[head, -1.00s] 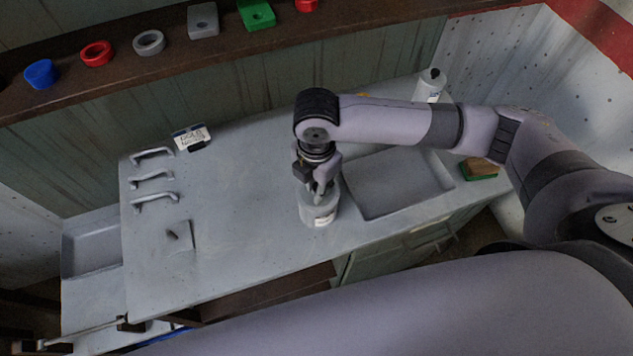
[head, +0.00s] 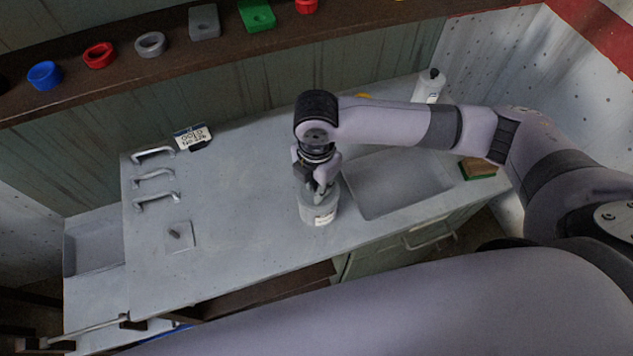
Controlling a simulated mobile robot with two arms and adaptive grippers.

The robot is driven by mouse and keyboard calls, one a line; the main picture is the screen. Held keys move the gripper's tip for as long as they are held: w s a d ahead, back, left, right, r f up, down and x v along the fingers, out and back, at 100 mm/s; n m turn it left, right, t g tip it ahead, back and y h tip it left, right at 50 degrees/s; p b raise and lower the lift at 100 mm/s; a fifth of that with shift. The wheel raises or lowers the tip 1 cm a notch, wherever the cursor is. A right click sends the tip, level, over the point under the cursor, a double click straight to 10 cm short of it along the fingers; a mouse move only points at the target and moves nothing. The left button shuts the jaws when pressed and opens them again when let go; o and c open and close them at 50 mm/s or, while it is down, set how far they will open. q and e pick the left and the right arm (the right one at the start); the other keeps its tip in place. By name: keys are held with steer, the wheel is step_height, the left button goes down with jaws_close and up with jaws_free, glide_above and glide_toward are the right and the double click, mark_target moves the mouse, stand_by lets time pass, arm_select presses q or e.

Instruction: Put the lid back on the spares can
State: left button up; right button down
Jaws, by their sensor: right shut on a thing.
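The spares can (head: 320,216) is a short grey cylinder with a pale label, standing upright on the grey worktop, just left of the sunken basin. My right gripper (head: 320,188) points down at the can's top and is shut on the lid there. The lid is mostly hidden by the fingers, and I cannot tell whether it sits fully flush on the rim. My left gripper is not in view.
The basin (head: 395,185) lies right of the can, with a brush-like block (head: 478,169) and a white bottle (head: 429,86) beyond. Handles (head: 155,178), a sign (head: 193,137) and a small plate (head: 179,237) are at the left. The worktop's middle is clear.

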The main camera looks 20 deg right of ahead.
stand_by(0.3)
steer(key=c, duration=1.4)
jaws_free()
steer(key=o, duration=0.5)
steer(key=shift+r, duration=0.1)
step_height(320, 180, up, 5)
steer(key=p, duration=0.5)
steer(key=shift+p, duration=0.35)
steer(key=shift+r, duration=0.9)
